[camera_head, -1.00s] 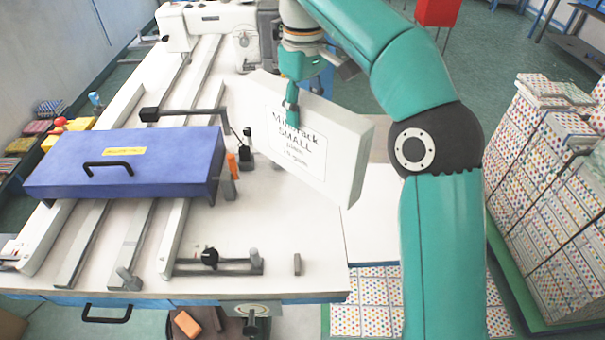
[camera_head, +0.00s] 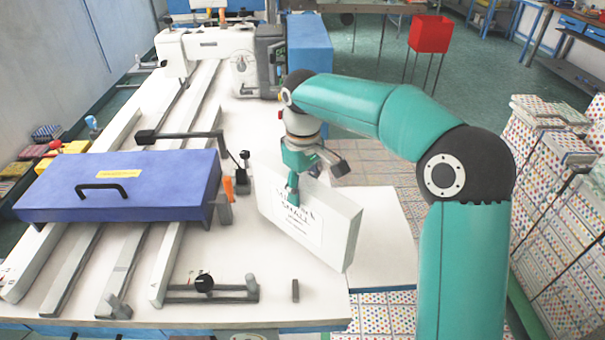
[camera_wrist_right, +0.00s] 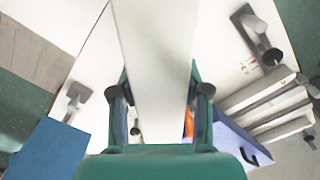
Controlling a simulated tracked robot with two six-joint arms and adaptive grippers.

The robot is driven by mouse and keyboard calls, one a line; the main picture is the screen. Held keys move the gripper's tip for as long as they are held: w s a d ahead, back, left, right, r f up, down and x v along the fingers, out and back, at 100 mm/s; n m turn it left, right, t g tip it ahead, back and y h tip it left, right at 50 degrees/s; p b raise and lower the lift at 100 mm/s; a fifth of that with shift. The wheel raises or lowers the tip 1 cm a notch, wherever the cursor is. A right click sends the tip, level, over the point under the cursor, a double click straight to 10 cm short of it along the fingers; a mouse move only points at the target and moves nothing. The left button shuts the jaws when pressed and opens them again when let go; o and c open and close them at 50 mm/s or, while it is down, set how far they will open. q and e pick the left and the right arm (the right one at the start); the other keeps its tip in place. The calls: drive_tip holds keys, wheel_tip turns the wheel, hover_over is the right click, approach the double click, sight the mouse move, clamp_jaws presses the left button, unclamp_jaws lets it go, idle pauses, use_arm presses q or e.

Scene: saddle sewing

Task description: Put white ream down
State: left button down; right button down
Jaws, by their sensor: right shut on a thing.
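The white ream (camera_head: 325,228) is a thick white block with a printed label on its front face. It hangs tilted over the right side of the white machine table (camera_head: 270,270). My right gripper (camera_head: 294,190) is shut on its upper edge. In the right wrist view the ream (camera_wrist_right: 158,65) runs between the two fingers of the right gripper (camera_wrist_right: 160,100). Whether the ream's lower corner touches the table cannot be told. My left gripper is not in view.
A blue cover with a black handle (camera_head: 125,185) sits across rails on the left. A white side board (camera_head: 385,240) extends to the right of the table. Stacks of dotted paper (camera_head: 540,170) stand at the far right. A red bin (camera_head: 430,34) is behind.

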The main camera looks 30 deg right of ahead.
drive_tip(key=shift+f, duration=2.15)
drive_tip(key=c, duration=0.5)
unclamp_jaws()
drive_tip(key=shift+f, duration=0.15)
drive_tip(key=shift+c, duration=0.2)
wheel_tip(320, 180, up, 12)
drive_tip(key=shift+r, duration=0.1)
drive_tip(key=shift+s, duration=0.1)
